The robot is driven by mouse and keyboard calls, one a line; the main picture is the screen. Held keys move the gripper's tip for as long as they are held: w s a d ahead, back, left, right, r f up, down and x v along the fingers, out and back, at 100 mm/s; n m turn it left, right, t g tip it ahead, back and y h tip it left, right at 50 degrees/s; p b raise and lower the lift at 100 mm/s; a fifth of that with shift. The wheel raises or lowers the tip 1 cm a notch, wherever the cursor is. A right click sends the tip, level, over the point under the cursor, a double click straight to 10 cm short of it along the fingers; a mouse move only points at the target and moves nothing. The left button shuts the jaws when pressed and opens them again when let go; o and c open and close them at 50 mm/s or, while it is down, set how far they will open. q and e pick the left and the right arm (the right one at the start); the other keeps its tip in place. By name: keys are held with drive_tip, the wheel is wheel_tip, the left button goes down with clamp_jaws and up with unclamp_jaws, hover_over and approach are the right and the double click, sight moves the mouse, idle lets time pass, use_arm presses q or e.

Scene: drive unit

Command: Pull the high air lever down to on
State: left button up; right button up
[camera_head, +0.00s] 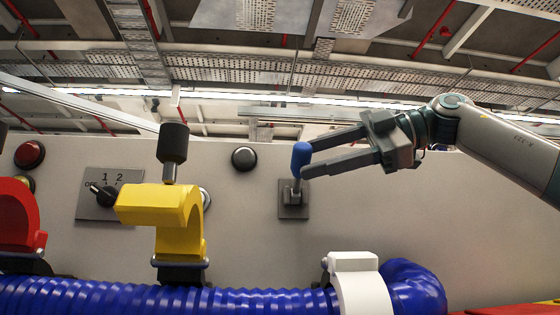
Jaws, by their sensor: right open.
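The air lever (301,157) has a blue cylindrical handle on a short grey stem. It points up from a small square grey plate (293,212) on the pale panel. My right gripper (307,160) comes in from the right, and its two fingers are open, one above the other. The fingertips are at the blue handle, which shows at the tip ends. I cannot tell whether they touch it. My left gripper is not in view.
A yellow hooked part (180,222) and a black-topped rod (173,145) stand left of the lever. A blue ribbed hose (150,300) with a white clamp (360,285) runs along the front. A dark round knob (244,158) and a rotary switch plate (95,210) are on the panel.

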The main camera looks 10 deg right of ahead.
drive_tip(key=p+x, duration=0.2)
drive_tip(key=x, duration=0.4)
drive_tip(key=shift+w+a, duration=0.15)
drive_tip(key=shift+a, duration=0.2)
drive_tip(key=shift+f, duration=0.1)
clamp_jaws()
